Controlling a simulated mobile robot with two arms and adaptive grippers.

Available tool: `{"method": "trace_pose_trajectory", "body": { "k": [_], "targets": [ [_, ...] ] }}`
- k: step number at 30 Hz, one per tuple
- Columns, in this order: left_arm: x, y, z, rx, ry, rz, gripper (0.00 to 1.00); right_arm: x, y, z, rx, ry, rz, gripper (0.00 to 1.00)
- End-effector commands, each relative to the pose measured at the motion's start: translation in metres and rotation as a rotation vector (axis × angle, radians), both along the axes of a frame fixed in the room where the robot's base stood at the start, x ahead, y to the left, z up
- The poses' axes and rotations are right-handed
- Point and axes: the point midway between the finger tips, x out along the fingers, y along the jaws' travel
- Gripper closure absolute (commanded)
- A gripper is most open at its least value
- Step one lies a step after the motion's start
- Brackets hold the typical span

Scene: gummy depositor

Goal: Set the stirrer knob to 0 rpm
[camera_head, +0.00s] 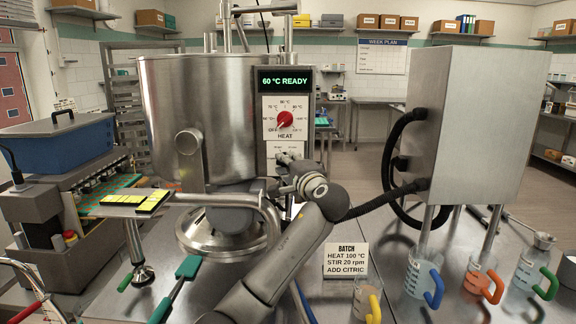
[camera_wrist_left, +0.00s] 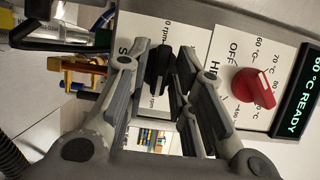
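The stirrer knob (camera_wrist_left: 157,70) is black and sits on a white dial plate marked "0 rpm" in the left wrist view. My left gripper (camera_wrist_left: 167,72) is at the plate with its fingers apart, one on each side of the knob. A gap shows on the right of the knob; contact on the left cannot be told. The knob's pointer setting is not readable. In the head view my left gripper (camera_head: 284,161) covers most of the stirrer plate (camera_head: 287,148), below the heat dial. My right gripper is not in view.
The red heat knob (camera_head: 285,119) is just above, close to my gripper, under a display (camera_head: 286,81) reading "60 °C READY". The steel kettle (camera_head: 215,110) stands to the left. A batch card (camera_head: 346,260) and glass jugs (camera_head: 424,272) stand on the bench to the right.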

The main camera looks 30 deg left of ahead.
Motion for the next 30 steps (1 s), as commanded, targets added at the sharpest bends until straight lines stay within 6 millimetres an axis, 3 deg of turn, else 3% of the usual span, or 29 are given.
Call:
{"method": "trace_pose_trajectory", "body": {
  "k": [1, 4, 17, 30],
  "targets": [
    [0.0, -0.0002, 0.0, 0.0, 0.0, 0.0, 0.88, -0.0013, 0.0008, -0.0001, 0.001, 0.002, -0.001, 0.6],
    [-0.0001, -0.0003, 0.0, 0.0, 0.0, 0.0, 1.0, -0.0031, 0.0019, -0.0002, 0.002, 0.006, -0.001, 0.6],
    [0.0002, -0.001, 0.0001, -0.045, -0.025, -0.001, 1.0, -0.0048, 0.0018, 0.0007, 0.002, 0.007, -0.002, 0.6],
    [0.0001, -0.0013, 0.0039, -0.334, -0.201, -0.002, 1.0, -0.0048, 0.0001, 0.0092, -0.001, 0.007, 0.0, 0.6]
  ]
}}
